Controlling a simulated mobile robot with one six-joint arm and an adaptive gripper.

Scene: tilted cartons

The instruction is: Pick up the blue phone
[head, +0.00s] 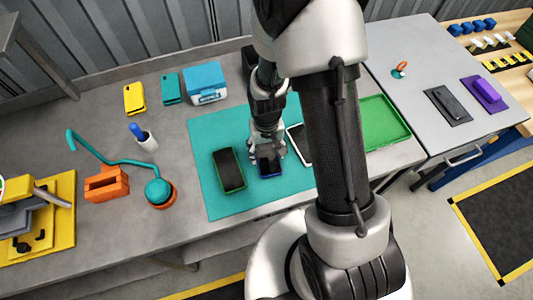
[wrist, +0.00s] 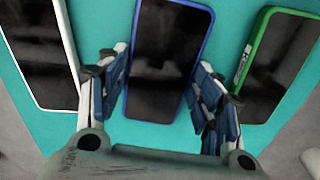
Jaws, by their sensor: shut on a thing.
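The blue phone (head: 270,164) has a dark screen and a blue frame and is on or just above the teal mat (head: 215,198). In the wrist view the blue phone (wrist: 168,55) lies between the two fingers of my gripper (wrist: 163,98), its long sides toward them. My gripper (head: 268,153) is shut on it from above. I cannot tell whether the phone is clear of the mat. A green-framed phone (head: 229,170) is to its left and a white-framed phone (head: 299,142) to its right, partly hidden by my arm.
A green tray (head: 385,122) is right of the mat. A teal lamp (head: 158,190), an orange block (head: 106,184) and a pen cup (head: 146,142) stand left. A blue box (head: 205,83) and yellow and teal cases are behind. The bench front left of the mat is clear.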

